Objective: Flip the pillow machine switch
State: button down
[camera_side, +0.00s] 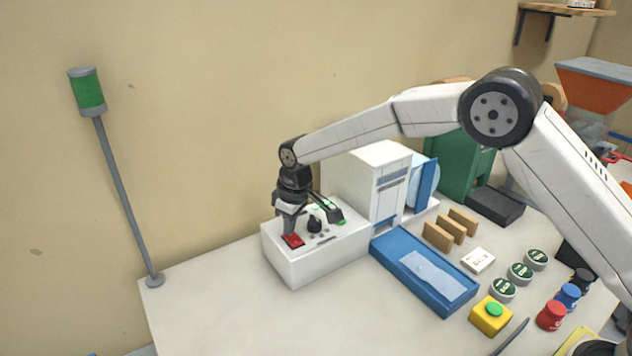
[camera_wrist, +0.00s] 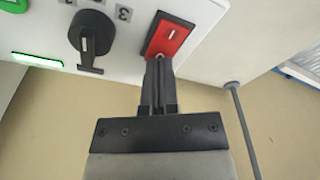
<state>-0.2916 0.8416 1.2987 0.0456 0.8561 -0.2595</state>
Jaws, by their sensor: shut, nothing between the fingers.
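The pillow machine (camera_side: 310,262) is a white box with a taller white cabinet behind it, near the back wall. Its red rocker switch (camera_side: 293,240) sits in a black frame on the top panel. In the wrist view the red switch (camera_wrist: 168,40) shows a white line mark. My gripper (camera_side: 291,232) points down at the panel, over the switch. In the wrist view my gripper (camera_wrist: 158,62) is shut and empty, its fingertips at the lower edge of the switch. I cannot tell whether they press on it. The fingers hide part of the switch.
A black rotary knob (camera_wrist: 92,35) with numbers sits beside the switch, with a green lit strip (camera_wrist: 37,61). A blue tray (camera_side: 415,270), brown blocks (camera_side: 438,236), green-topped tins (camera_side: 503,290) and a yellow button box (camera_side: 490,315) stand to the right. A green-lamp pole (camera_side: 125,200) stands left.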

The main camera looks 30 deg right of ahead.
aim_at(297, 234)
jog(key=shift+f, duration=0.25)
jog(key=shift+r, duration=3.55)
jog(key=shift+s+d, duration=0.35)
jog(key=shift+d, duration=0.2)
jog(key=s+d+f+m, duration=0.1)
jog(key=s+d+m, duration=0.1)
jog(key=s+d, duration=0.3)
jog(key=s+d+f+m, duration=0.2)
jog(key=s+d, duration=0.4)
jog(key=s, duration=0.7)
jog(key=s+d+f+m+t, duration=0.1)
jog(key=s+d+m, duration=0.1)
jog(key=s+d, duration=0.3)
jog(key=s, duration=0.4)
jog(key=shift+d+f+h, duration=0.15)
jog(key=shift+f+h, duration=0.2)
jog(key=shift+h, duration=0.05)
